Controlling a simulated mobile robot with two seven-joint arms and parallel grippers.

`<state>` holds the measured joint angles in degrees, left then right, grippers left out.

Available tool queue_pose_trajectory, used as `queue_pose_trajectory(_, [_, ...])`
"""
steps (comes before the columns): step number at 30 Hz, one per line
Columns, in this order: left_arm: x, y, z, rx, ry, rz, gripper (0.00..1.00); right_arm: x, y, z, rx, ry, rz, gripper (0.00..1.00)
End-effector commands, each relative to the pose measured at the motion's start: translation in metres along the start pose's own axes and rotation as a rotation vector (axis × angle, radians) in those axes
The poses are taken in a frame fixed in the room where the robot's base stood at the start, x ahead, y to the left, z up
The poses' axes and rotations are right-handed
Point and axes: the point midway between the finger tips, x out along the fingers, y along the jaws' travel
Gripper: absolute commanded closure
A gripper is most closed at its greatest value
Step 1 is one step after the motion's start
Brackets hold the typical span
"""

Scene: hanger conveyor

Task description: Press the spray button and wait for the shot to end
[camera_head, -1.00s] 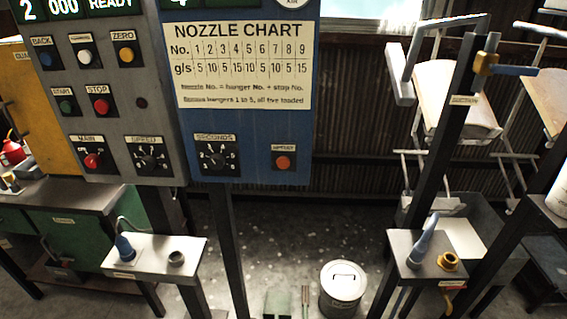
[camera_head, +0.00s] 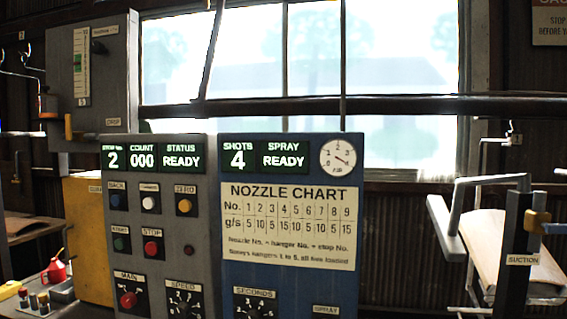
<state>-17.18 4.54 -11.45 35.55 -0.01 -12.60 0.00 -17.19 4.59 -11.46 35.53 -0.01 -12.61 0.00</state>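The blue spray panel (camera_head: 290,285) stands in the middle of the view. Its display (camera_head: 265,157) reads SHOTS 4 and SPRAY READY, with a round air gauge (camera_head: 338,157) beside it. The SPRAY label (camera_head: 326,310) is at the bottom edge of the view. The spray button under it is cut off below the frame. The SECONDS knob (camera_head: 255,306) is partly cut off too. The nozzle chart (camera_head: 288,226) lists numbers 1 to 9 with g/s values. Neither of my grippers is in view.
The grey panel (camera_head: 203,225) on the left reads stop 2, count 000, status READY, with buttons and knobs. A grey box with a slider (camera_head: 88,80) stands upper left. A hanger frame with a suction post (camera_head: 516,240) is on the right. Windows (camera_head: 400,60) are behind.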

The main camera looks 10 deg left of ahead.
Motion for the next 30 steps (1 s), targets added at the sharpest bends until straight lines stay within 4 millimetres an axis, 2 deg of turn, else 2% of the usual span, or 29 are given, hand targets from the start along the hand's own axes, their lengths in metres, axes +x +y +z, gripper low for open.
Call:
queue_pose_trajectory(6, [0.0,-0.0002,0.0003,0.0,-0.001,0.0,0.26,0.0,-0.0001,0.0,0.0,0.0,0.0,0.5])
queue_pose_trajectory(25, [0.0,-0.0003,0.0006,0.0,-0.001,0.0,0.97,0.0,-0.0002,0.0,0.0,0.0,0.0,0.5])
queue_pose_trajectory(26, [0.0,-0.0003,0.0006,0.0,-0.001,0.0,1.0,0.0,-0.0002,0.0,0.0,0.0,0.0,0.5])
queue_pose_trajectory(30, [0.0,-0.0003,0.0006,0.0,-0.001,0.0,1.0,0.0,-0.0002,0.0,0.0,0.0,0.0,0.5])
